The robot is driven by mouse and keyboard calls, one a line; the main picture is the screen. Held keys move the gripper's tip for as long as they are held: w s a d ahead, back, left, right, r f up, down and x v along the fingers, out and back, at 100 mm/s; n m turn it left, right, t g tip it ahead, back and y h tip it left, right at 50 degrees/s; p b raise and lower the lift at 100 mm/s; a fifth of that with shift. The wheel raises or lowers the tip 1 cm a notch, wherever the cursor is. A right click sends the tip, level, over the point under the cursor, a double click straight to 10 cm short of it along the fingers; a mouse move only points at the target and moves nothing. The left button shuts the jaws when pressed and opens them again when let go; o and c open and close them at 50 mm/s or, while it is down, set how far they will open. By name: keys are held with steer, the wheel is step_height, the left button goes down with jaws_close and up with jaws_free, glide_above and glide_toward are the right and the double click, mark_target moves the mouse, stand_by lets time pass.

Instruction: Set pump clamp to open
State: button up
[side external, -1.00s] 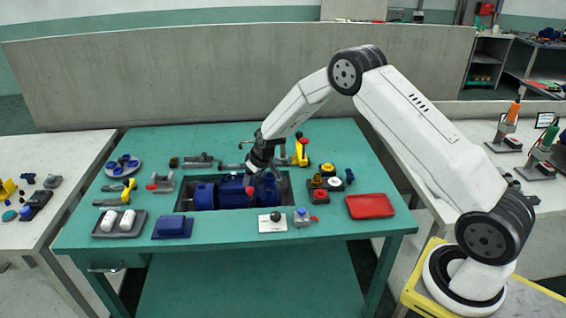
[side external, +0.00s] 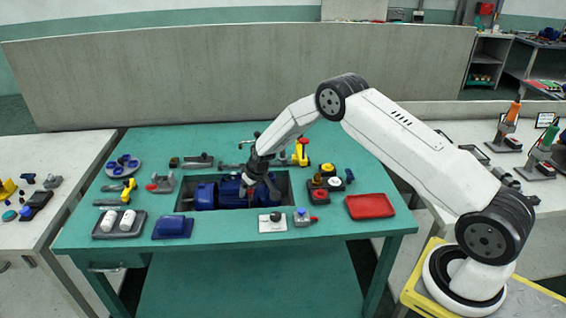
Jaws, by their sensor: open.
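The blue pump (side external: 206,196) lies in a dark rectangular recess in the green table. My gripper (side external: 260,190) is open, low over the right part of the pump, and hides some of it. A small red tip shows beside the fingers, partly hidden; I cannot tell whether the fingers touch it. The pump clamp is not clearly made out, and its position cannot be told here.
Left of the recess are a small red-handled fixture (side external: 160,184) and a grey tray (side external: 119,223) with white cylinders. A yellow-handled part (side external: 301,153) stands behind it. A button box (side external: 324,184) and red tray (side external: 370,206) are at right.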

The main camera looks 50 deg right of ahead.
jaws_close()
stand_by(1.4)
